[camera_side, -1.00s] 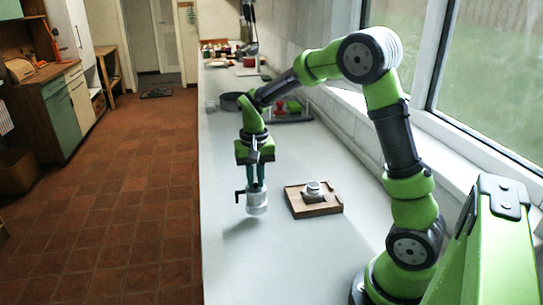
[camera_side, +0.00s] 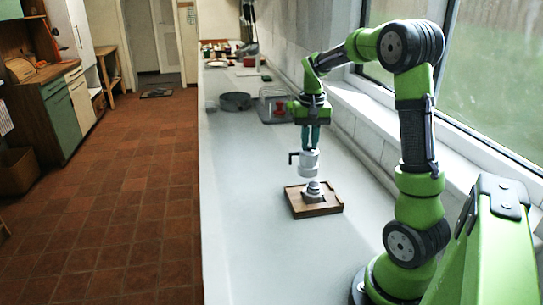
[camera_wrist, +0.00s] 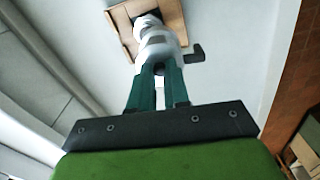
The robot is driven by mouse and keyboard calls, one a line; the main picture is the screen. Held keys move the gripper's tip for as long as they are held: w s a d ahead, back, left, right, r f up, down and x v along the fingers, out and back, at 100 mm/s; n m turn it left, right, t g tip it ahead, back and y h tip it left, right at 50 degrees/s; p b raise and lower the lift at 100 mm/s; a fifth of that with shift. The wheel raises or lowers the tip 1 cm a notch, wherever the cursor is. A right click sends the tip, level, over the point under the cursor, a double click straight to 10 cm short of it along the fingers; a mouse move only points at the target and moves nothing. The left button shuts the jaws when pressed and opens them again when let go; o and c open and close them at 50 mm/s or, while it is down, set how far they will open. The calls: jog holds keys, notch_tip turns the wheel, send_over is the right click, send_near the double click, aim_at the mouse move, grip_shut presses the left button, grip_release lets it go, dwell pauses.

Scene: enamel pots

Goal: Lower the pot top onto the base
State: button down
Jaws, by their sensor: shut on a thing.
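The pot top (camera_side: 309,162) is a white-grey cylinder with a dark handle sticking out to its left in the side view. My gripper (camera_side: 310,146) is shut on its upper end and holds it upright. In the wrist view the pot top (camera_wrist: 158,46) hangs from the green fingers of my gripper (camera_wrist: 160,70), its dark handle to the right. In the wrist view the pot top mostly hides the base.
The wooden tray has a raised rim and also shows in the wrist view (camera_wrist: 172,14). A dark round pan (camera_side: 235,101) and a grey tray (camera_side: 272,110) stand farther back on the counter. The white counter (camera_side: 245,220) is clear left of the wooden tray.

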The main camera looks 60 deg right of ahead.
aim_at(317, 153)
jog(key=shift+s+d+r, duration=0.3)
jog(key=shift+s, duration=0.15)
jog(key=shift+s+d+r, duration=0.25)
jog(key=shift+s, duration=0.15)
jog(key=shift+s+r+n, duration=0.1)
jog(key=shift+s+n, duration=0.05)
jog(key=shift+n, duration=0.35)
jog(key=shift+s+a+n, duration=0.1)
jog(key=shift+a+n, duration=0.05)
jog(key=shift+n, duration=0.15)
jog(key=shift+f, duration=2.3)
jog(key=shift+f, duration=1.5)
jog(key=c, duration=1)
grip_release()
jog(key=shift+r, duration=0.1)
